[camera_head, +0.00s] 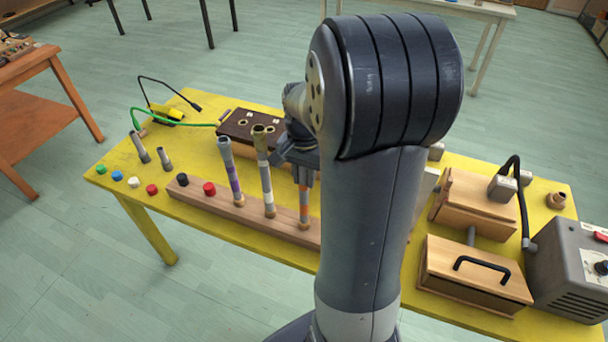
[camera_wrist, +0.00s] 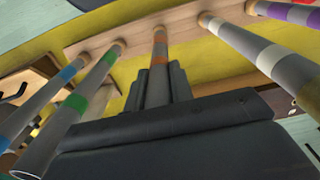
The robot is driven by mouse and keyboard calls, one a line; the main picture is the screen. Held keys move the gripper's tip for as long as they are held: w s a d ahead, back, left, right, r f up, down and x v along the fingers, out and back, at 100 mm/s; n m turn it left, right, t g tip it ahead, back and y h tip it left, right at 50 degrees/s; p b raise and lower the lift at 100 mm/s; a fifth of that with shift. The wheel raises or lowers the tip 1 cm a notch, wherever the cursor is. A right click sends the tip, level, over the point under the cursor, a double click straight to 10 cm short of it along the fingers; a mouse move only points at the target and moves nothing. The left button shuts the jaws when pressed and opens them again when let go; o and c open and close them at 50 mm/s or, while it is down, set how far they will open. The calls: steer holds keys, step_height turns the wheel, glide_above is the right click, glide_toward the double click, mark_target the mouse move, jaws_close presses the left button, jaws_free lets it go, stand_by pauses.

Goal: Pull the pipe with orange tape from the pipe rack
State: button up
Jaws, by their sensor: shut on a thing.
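The pipe with orange tape (camera_head: 304,203) stands upright in the wooden pipe rack (camera_head: 240,210), its foot meeting the rack. In the wrist view its orange band (camera_wrist: 160,52) shows just beyond my fingers. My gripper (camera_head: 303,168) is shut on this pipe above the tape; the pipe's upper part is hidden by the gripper. To its left stand a white-taped pipe (camera_head: 266,180) and a purple-taped pipe (camera_head: 232,172). In the wrist view, a green-taped pipe (camera_wrist: 75,108) and a blue-taped pipe (camera_wrist: 52,90) stand on the other side.
The rack is on a yellow table (camera_head: 180,140). Several coloured caps, including a red one (camera_head: 152,189), and loose pipe pieces (camera_head: 140,147) lie left. A dark box (camera_head: 240,123) sits behind the rack. Wooden boxes (camera_head: 475,270) and a grey unit (camera_head: 570,270) stand right. My arm hides the middle.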

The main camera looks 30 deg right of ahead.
jaws_close()
steer(key=shift+r, duration=0.15)
steer(key=shift+r+p, duration=1.15)
steer(key=shift+r, duration=0.3)
